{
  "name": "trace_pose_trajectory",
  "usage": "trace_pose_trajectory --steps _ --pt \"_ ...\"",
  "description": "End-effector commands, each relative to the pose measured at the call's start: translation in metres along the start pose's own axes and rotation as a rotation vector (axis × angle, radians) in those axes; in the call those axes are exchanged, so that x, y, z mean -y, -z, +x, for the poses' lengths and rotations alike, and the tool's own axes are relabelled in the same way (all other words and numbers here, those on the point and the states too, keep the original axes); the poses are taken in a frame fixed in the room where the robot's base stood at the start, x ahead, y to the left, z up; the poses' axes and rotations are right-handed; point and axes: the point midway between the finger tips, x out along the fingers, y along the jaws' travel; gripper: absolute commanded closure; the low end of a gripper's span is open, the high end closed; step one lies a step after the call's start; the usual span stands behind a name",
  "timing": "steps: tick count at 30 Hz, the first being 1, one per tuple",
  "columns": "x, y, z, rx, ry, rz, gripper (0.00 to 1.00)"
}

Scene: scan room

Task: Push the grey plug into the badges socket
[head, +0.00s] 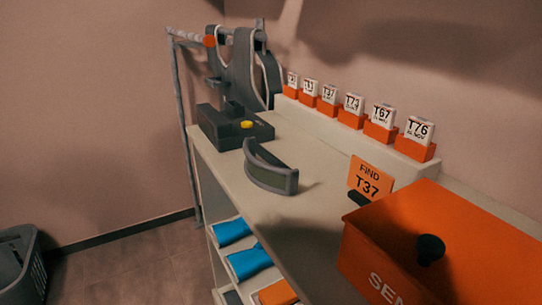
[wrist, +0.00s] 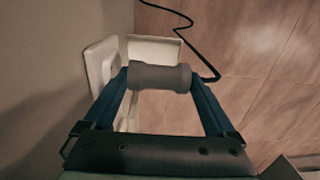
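In the wrist view, the grey plug (wrist: 160,77) is a thick rounded cylinder lying crosswise between the two blue fingers of my gripper (wrist: 160,80). The fingers press on its two ends. Just beyond and to the left, a white wall fitting (wrist: 99,73) with a white part jutting out (wrist: 154,48) sits against the wall. It may be the socket; I can read no "badges" label on it. The plug overlaps this fitting in the picture, and I cannot tell whether they touch. My gripper does not show in the head view.
A black cable (wrist: 193,40) runs over the brown floor, ending near the plug. In the head view, a pale counter (head: 225,172) carries a row of orange-based tags (head: 381,123), an orange box (head: 450,240) and a grey curved piece (head: 270,170). A grey basket (head: 38,268) stands at lower left.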

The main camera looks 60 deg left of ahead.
Motion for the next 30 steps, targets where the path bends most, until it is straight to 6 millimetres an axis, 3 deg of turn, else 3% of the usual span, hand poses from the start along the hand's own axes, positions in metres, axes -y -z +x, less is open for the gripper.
trace_pose_trajectory --steps 1,8,24,30 --pt "-0.037 0.006 -0.012 -0.029 -0.082 0.017 0.00" --pt "-0.034 0.006 -0.021 -0.028 -0.077 0.018 0.00" --pt "-0.011 0.006 -0.078 -0.014 -0.035 0.019 0.00" --pt "-0.004 0.006 -0.086 -0.009 -0.019 0.017 0.00"
